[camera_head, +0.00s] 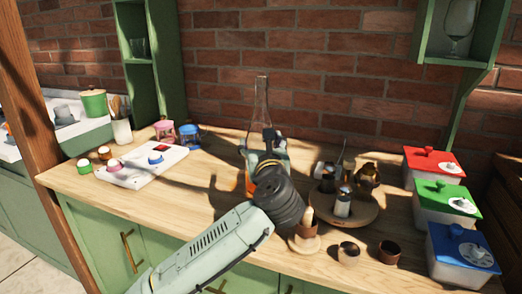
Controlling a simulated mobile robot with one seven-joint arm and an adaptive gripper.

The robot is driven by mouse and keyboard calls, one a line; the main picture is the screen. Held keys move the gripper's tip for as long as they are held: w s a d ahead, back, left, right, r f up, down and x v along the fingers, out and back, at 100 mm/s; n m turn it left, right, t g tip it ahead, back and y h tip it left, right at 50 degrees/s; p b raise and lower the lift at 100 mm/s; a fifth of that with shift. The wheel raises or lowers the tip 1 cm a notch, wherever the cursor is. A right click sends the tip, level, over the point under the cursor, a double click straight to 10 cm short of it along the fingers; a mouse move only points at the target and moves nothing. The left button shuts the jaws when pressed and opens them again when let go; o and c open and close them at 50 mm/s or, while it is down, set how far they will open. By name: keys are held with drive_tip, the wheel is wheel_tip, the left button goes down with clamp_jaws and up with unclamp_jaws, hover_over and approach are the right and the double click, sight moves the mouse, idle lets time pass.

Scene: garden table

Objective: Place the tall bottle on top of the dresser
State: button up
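The tall bottle (261,101) is clear glass with a long neck and stands upright towards the back of the wooden counter. Some orange shows low down at its left side. My gripper (267,142) is in front of the bottle and overlaps its middle. My arm reaches in from the bottom and hides much of the bottle's lower part. The fingers are small and partly hidden, so I cannot tell whether they touch the bottle. The green cabinet with the wooden top (205,205) may be the dresser; I cannot tell for sure.
A white board (135,178) with small coloured items lies left. A round wooden tray (362,212) with small containers and several cups stand right of my gripper. Red, green and blue lidded boxes (432,166) line the right end. Wall shelves (152,62) hang behind.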

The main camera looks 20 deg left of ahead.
drive_tip(key=shift+f, duration=1)
drive_tip(key=shift+f, duration=0.2)
drive_tip(key=o, duration=1.9)
drive_tip(key=b+v, duration=0.5)
drive_tip(key=v, duration=0.7)
drive_tip(key=shift+r, duration=0.15)
